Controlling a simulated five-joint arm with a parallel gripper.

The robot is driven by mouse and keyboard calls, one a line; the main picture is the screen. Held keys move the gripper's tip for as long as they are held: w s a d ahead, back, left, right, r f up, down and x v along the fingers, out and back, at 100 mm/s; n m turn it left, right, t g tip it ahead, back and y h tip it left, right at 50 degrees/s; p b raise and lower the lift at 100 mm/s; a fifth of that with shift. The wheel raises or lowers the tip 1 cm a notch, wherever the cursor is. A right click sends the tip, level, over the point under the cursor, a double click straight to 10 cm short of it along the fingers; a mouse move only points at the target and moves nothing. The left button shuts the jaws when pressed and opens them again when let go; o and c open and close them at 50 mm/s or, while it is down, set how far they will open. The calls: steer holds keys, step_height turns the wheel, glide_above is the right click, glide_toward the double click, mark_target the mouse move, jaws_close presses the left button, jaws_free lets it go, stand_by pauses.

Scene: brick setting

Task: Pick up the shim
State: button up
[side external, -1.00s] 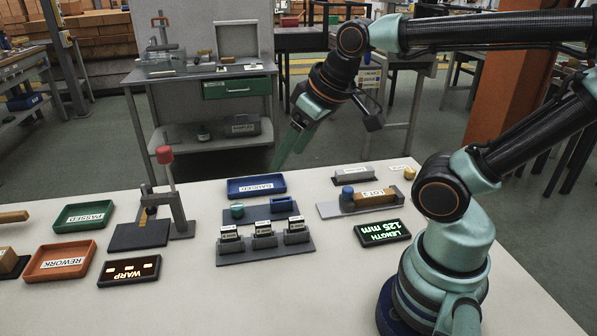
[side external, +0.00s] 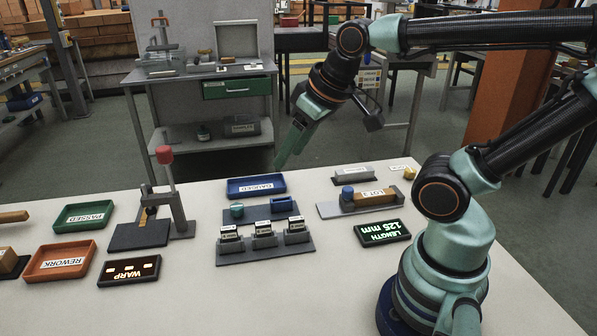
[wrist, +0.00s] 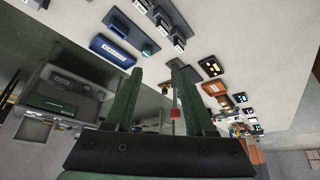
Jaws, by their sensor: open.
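I cannot tell for sure which thing is the shim. Three small labelled blocks (side external: 264,229) stand in a grey rack (side external: 305,246), which also shows in the wrist view (wrist: 170,22). My gripper (side external: 279,164) hangs in the air above the table's far edge, behind the blue labelled tray (side external: 257,187). In the wrist view its two fingers (wrist: 157,68) stand apart with nothing held between them.
A fixture with a brown LOT 3 brick (side external: 370,199) and a LENGTH display (side external: 382,232) are to the right. To the left are a red-knobbed clamp (side external: 164,157), a WARP display (side external: 129,270), a green PASSED tray (side external: 84,215) and an orange REWORK tray (side external: 60,261).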

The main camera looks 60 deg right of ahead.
steer(key=n+g, duration=0.6)
steer(key=n, duration=0.3)
glide_toward(297, 218)
step_height(297, 218, down, 10)
steer(key=shift+s+a+f, duration=0.1)
steer(key=shift+f, duration=0.15)
jaws_close()
